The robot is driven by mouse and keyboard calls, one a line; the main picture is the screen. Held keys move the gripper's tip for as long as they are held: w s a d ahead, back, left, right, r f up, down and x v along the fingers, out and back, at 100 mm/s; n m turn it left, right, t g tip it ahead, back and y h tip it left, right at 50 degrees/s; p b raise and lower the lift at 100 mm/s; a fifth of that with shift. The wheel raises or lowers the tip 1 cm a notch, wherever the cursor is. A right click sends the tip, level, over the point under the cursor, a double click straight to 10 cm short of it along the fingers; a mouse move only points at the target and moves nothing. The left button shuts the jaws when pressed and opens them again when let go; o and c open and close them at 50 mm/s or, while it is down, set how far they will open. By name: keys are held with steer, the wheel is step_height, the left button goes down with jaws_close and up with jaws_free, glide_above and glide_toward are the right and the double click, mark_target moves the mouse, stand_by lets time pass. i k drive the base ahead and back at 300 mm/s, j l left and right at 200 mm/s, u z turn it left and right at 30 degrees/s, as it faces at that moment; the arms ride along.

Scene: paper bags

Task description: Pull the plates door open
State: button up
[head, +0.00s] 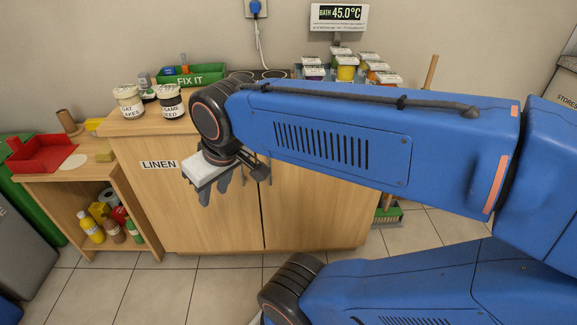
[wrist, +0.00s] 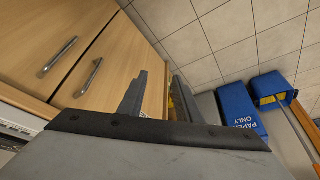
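A wooden cabinet stands below my arm with two shut doors. The left door (head: 215,225) carries a LINEN label (head: 159,164). The right door (head: 315,215) is partly behind my arm, and no plates label shows on it. In the wrist view two metal bar handles, one (wrist: 57,57) farther and one (wrist: 88,78) nearer, flank the seam between the doors. My gripper (head: 214,194) hangs in front of the left door. In the wrist view its two fingers (wrist: 159,76) are apart with nothing held, and both handles lie left of them.
Jars (head: 130,101), a green FIX IT tray (head: 191,77) and lidded tubs (head: 346,69) stand on the cabinet top. A low shelf (head: 75,178) with bottles adjoins at left. A blue PAPER ONLY bin (wrist: 240,108) shows in the wrist view. Tiled floor in front is clear.

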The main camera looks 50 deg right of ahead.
mark_target(302, 207)
steer(key=z, duration=0.4)
steer(key=j+z, duration=0.15)
steer(key=z, duration=0.6)
steer(key=j+z, duration=0.1)
steer(key=z, duration=0.25)
